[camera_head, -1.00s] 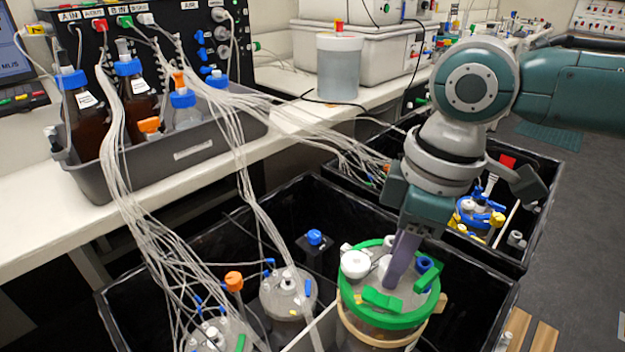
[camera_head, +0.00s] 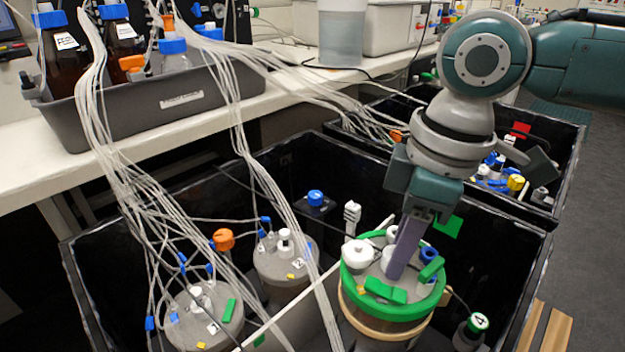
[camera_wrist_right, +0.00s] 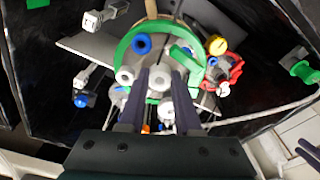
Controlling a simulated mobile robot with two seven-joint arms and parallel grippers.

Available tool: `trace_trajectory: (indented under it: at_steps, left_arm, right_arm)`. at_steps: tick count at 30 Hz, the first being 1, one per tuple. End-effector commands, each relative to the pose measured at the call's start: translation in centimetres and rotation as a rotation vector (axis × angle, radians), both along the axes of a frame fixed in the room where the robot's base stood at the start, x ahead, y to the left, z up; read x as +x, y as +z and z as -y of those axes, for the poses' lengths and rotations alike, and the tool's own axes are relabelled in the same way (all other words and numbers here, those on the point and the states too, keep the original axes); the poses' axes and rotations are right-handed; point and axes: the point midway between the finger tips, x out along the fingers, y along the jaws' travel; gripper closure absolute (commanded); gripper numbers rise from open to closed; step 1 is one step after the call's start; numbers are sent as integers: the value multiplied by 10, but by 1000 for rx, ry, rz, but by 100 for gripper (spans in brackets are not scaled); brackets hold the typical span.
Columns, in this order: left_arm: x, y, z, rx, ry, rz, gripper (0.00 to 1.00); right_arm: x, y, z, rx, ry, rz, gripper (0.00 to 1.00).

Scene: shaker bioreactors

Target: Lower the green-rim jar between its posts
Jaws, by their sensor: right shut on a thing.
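The green-rim jar (camera_head: 378,308) is in the black tub at its right side, with a tan band around its body below the green rim. My right gripper (camera_head: 396,266) comes from above, shut on the middle fitting of the jar's lid. The jar looks about upright. In the right wrist view the green rim (camera_wrist_right: 125,50) shows beyond the two dark fingers (camera_wrist_right: 150,76), which close on a pale lid fitting. The jar's base is hidden, and I cannot make out its posts or whether it touches anything below. My left gripper is not in view.
Two grey-lidded jars (camera_head: 203,318) (camera_head: 283,262) with white tubes stand left in the black tub (camera_head: 130,222). A green-capped vial (camera_head: 477,323) is close at the jar's right. A second tub (camera_head: 571,150) lies behind. A grey bottle tray (camera_head: 180,103) stands on the bench.

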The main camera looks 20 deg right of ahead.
Motion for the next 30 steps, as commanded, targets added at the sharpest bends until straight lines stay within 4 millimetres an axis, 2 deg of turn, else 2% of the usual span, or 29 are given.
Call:
trace_trajectory:
  at_steps: [1,11,21,30]
  left_arm:
    - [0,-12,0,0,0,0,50]
    - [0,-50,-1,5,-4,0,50]
    - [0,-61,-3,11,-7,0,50]
    - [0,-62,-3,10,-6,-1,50]
  right_arm:
    - [1,-10,0,1,1,4,100]
    - [1,-40,0,1,0,5,100]
    - [1,-72,-1,2,-2,2,100]
    - [2,-79,-1,3,0,4,100]
